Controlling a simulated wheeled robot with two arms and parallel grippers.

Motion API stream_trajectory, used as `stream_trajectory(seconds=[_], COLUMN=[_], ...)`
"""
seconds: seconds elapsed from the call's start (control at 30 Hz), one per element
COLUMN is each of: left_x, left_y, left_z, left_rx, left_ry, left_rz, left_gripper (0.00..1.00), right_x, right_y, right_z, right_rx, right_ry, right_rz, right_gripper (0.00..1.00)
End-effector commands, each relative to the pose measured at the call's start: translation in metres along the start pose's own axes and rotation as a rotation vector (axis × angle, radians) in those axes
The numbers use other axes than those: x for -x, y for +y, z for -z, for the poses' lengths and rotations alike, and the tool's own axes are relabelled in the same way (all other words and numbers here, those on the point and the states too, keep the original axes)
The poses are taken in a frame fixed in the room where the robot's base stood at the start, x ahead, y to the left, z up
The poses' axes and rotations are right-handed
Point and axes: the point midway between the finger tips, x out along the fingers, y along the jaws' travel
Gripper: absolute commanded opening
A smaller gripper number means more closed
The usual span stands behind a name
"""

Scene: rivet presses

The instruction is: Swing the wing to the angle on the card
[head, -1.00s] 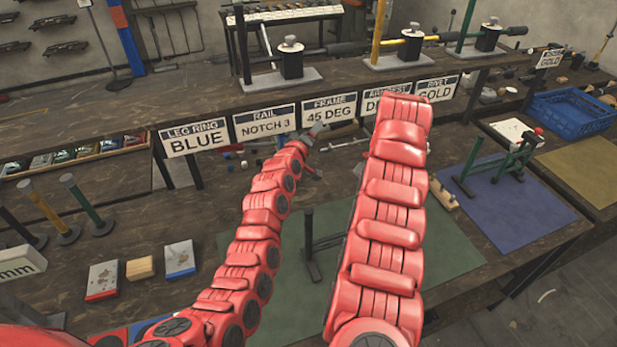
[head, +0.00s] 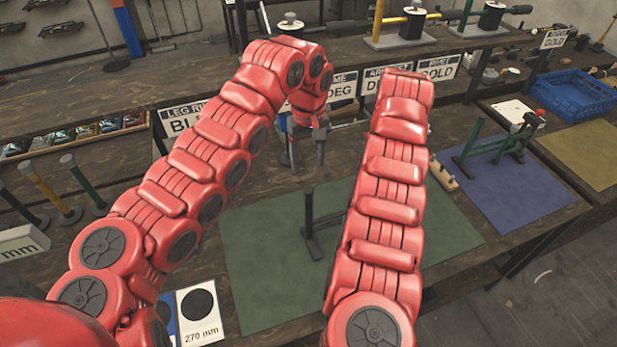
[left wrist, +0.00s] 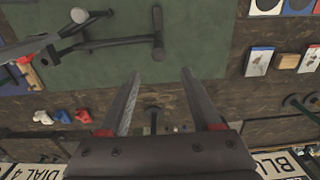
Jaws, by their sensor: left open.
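The frame card (head: 343,88) hangs on the shelf edge in the head view. My left arm covers part of it, and only "ME" and "DEG" show. A dark metal frame with a short upright post (head: 310,226) stands on the green mat (head: 262,262). My right arm hides much of it. In the left wrist view its bars (left wrist: 110,42) lie over the mat, and I cannot tell which bar is the wing. My left gripper (head: 307,150) is open and empty, pointing down behind the mat. The left wrist view shows its fingers (left wrist: 160,78) apart, short of the frame.
A green stand (head: 492,155) is on the blue mat (head: 510,200) at right. A blue crate (head: 572,97) stands behind it. Several upright posts (head: 85,185) stand at left. A 270 mm card (head: 200,312) lies at front left. The green mat's left part is clear.

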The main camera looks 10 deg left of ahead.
Motion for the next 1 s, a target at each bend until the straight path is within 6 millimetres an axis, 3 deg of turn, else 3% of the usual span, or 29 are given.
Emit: stream_trajectory(seconds=[1.0], left_x=[-0.156], left_y=[0.002], left_z=[0.001], left_rx=[-0.002], left_ry=[0.002], left_rz=[-0.005], left_gripper=[0.65], right_x=[0.0], right_y=[0.0], right_z=[0.0], right_rx=[0.0], right_ry=[0.0], right_rz=[0.0], right_gripper=[0.5])
